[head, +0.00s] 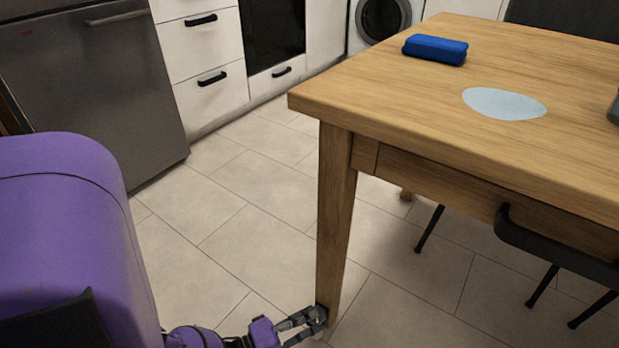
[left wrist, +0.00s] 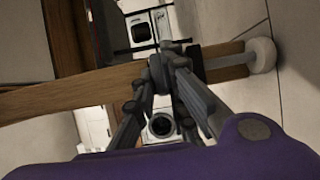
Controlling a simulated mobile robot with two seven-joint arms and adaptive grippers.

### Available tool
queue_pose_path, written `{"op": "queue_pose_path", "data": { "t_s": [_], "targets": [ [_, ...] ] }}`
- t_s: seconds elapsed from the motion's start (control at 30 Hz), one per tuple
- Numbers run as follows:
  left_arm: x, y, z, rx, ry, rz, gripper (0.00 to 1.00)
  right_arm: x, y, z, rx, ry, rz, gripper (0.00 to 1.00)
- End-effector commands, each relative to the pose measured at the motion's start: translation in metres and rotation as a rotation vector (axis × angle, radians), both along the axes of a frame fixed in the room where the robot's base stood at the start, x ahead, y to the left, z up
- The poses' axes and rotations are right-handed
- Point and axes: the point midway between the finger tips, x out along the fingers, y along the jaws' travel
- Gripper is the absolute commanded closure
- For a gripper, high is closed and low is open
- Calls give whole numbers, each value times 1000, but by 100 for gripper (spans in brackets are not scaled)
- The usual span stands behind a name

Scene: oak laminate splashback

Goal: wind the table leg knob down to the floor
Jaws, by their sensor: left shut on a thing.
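The wooden table leg (head: 334,225) runs down from the near corner of the table. My left gripper (head: 316,316) is at the bottom of this leg, its fingers closed on a small dark knob there that they mostly hide. In the left wrist view the leg (left wrist: 75,88) lies sideways across the picture and the fingertips (left wrist: 168,62) meet at it. Part of the dark knob (left wrist: 193,60) shows behind the fingers. A pale round foot (left wrist: 262,55) is at the leg's end; I cannot tell whether it touches the floor. My right gripper is not in view.
A black chair (head: 555,255) stands at the right. Grey and white kitchen units (head: 205,85) line the back left. The tiled floor (head: 260,205) left of the leg is clear.

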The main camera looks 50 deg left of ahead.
Motion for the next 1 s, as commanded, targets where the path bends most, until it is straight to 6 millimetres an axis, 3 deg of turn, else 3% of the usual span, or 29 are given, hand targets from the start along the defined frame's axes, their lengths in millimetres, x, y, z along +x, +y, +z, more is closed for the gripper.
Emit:
{"op": "queue_pose_path", "data": {
  "t_s": [0.7, 0.73, 0.8, 1.0],
  "targets": [
    [2, 1, 3, -5, -11, -82, 100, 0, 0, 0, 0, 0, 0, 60],
    [2, 1, 3, -5, -11, -82, 88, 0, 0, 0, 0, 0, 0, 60],
    [2, 1, 3, -5, -11, -82, 81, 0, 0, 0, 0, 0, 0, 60],
    [1, 1, 2, -3, -7, -81, 81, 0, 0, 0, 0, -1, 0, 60]
  ]
}}
